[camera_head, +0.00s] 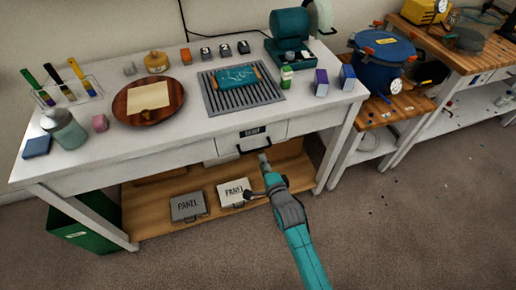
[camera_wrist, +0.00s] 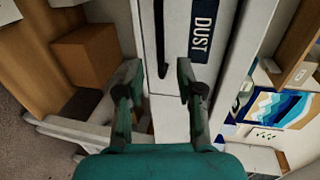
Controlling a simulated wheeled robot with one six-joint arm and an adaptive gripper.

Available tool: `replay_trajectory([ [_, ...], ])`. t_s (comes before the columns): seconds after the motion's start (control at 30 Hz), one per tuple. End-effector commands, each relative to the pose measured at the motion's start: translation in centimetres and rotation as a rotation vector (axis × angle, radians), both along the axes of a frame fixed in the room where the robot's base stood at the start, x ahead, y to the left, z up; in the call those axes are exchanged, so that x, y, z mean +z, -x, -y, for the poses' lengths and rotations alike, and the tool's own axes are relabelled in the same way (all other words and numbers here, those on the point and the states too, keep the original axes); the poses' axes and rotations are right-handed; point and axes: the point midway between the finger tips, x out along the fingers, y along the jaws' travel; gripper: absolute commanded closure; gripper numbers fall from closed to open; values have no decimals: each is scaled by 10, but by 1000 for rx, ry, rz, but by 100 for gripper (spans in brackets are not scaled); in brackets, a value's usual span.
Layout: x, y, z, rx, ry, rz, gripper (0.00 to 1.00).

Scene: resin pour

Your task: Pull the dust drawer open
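The dust drawer (camera_head: 275,131) is a white front under the white bench top, with a dark label and a dark bar handle (camera_head: 254,149). It looks shut. In the wrist view the drawer front (camera_wrist: 178,50) is turned on its side, with the label reading DUST. My gripper (camera_head: 263,157) is just below and in front of the handle in the head view. In the wrist view its two fingers (camera_wrist: 158,72) are apart, and the end of the dark handle bar (camera_wrist: 160,40) shows between their tips. I cannot tell whether they touch it.
The bench top (camera_head: 190,122) holds a metal grate (camera_head: 237,100), a round wooden board (camera_head: 125,104), bottles and small boxes. Below, a wooden shelf (camera_head: 150,230) carries two panel boxes (camera_head: 187,206). A side table with a blue pot (camera_head: 382,62) stands right. The floor in front is clear.

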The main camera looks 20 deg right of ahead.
Motion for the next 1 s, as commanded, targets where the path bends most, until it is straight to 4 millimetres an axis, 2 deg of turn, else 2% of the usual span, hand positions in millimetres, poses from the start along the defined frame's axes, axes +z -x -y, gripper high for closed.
replay_trajectory([
  [0.3,-10,-53,0,0,1,2,63],
  [0.5,-15,-74,0,0,2,1,63],
  [0.93,-17,-82,0,0,2,1,63],
  [0.97,-17,-82,0,0,2,1,66],
  [1.0,-17,-82,0,0,2,1,76],
])
